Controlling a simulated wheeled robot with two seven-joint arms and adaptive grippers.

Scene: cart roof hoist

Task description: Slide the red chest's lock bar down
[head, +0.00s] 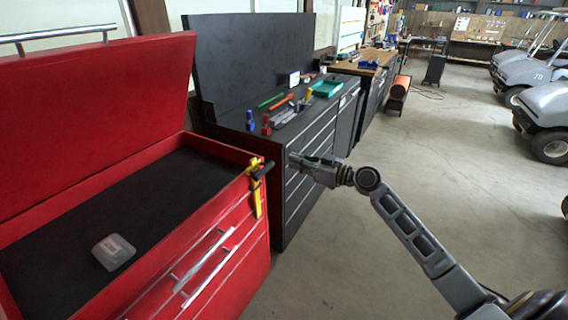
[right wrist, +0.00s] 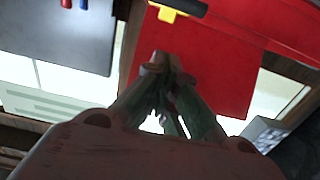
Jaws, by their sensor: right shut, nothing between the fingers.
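The red chest (head: 230,152) stands at the left with its lid raised. Its lock bar (head: 257,198) is yellow with a black handle (head: 263,169) at the top, at the chest's front right corner. The yellow part (right wrist: 168,14) and the black handle (right wrist: 190,6) also show at the top of the right wrist view. My right gripper (head: 293,158) is shut and empty, to the right of the handle and apart from it in the head view. In the right wrist view its fingertips (right wrist: 160,64) lie against the view of the red side panel. My left gripper is not in view.
A clear plastic box (head: 114,251) lies on the chest's black liner. A dark tool cabinet (head: 300,205) with tools on top stands just beyond my right gripper. Open concrete floor (head: 440,150) lies to the right, with golf carts (head: 545,110) farther off.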

